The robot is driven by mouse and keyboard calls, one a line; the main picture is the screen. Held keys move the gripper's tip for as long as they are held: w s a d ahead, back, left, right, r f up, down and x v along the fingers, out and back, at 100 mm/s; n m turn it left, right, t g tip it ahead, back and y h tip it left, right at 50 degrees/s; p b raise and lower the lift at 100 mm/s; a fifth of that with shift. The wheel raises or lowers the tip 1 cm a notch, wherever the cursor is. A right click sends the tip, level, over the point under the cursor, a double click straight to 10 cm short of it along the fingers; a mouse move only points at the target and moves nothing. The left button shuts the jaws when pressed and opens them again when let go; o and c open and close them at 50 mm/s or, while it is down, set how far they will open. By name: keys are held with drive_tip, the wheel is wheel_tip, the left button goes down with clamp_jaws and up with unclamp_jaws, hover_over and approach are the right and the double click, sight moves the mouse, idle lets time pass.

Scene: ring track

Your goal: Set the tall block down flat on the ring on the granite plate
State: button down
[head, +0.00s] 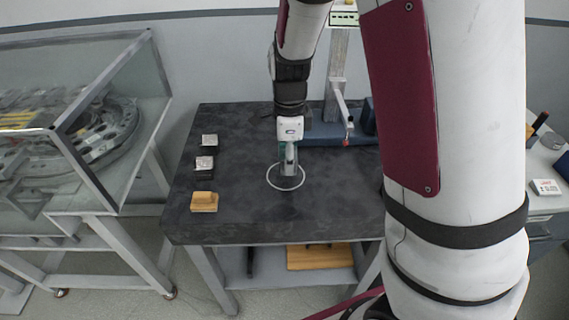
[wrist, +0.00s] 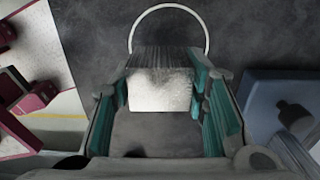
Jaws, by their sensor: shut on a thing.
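The granite plate (head: 240,140) is a dark, speckled top in the middle of the head view. A thin white ring (head: 286,190) lies on it, and its far arc shows at the top of the wrist view (wrist: 168,7). My gripper (head: 288,157) points down over the ring and is shut on the tall grey block (head: 289,171). In the wrist view the block (wrist: 160,92), with a bright face and a darker ribbed side, sits between the teal finger pads. In the head view its lower end appears within the ring's outline; I cannot tell whether it touches the plate.
Two small grey-and-black blocks (head: 206,164) and a wooden block (head: 204,201) stand at the plate's left. A blue-based stand (head: 340,135) with a post is at the back right. A glass case (head: 90,110) is further left. The plate's front area is clear.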

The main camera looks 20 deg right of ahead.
drive_tip(key=shift+w+a, duration=0.15)
drive_tip(key=shift+w, duration=0.5)
drive_tip(key=shift+f, duration=1.8)
drive_tip(key=shift+f, duration=0.15)
drive_tip(key=c, duration=0.9)
unclamp_jaws()
drive_tip(key=shift+c, duration=0.2)
